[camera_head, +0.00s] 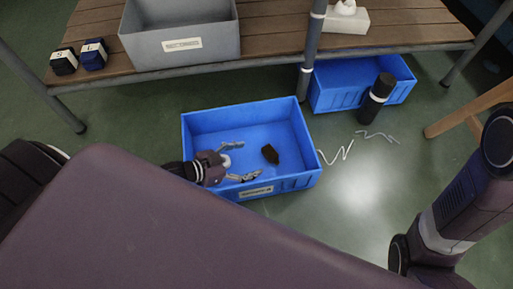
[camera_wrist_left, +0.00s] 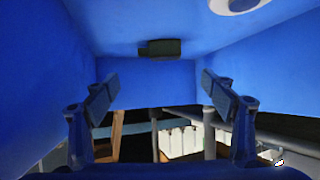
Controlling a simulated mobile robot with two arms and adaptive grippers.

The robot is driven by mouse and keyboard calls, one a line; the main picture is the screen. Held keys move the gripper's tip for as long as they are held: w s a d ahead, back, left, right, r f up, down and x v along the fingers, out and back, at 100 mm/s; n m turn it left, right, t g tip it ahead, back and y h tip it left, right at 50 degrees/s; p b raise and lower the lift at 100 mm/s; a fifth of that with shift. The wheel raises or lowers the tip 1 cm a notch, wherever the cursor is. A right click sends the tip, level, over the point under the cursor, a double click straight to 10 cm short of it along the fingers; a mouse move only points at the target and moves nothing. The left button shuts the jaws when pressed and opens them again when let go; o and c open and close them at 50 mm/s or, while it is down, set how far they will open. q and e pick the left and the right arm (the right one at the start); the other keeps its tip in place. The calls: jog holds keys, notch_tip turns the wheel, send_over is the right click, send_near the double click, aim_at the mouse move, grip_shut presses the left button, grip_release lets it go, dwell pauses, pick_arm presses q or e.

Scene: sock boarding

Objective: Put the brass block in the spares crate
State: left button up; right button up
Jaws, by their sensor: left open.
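A blue crate (camera_head: 296,185) with a label on its front, too small to read, stands on the floor. A dark block (camera_head: 270,153) lies inside on its bottom; it looks nearly black, so I cannot tell its material. It also shows in the left wrist view (camera_wrist_left: 160,48), near the inner wall. My left gripper (camera_head: 249,160) reaches over the crate's left side, fingers spread and empty. The block is apart from the fingers, beyond their tips. The open fingers also show in the left wrist view (camera_wrist_left: 160,90). My right arm shows at the right, but its gripper is not in view.
A slatted bench (camera_head: 270,40) stands behind, with a grey bin (camera_head: 180,45) and two small dark blocks (camera_head: 93,55) on it. Another blue crate (camera_head: 340,95) is under it, beside a dark cylinder (camera_head: 376,98). White zigzag pieces (camera_head: 336,154) lie on the floor right of the front crate.

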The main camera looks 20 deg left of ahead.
pick_arm(q)
jog(key=shift+s+a+r, duration=0.2)
jog(key=shift+s, duration=0.1)
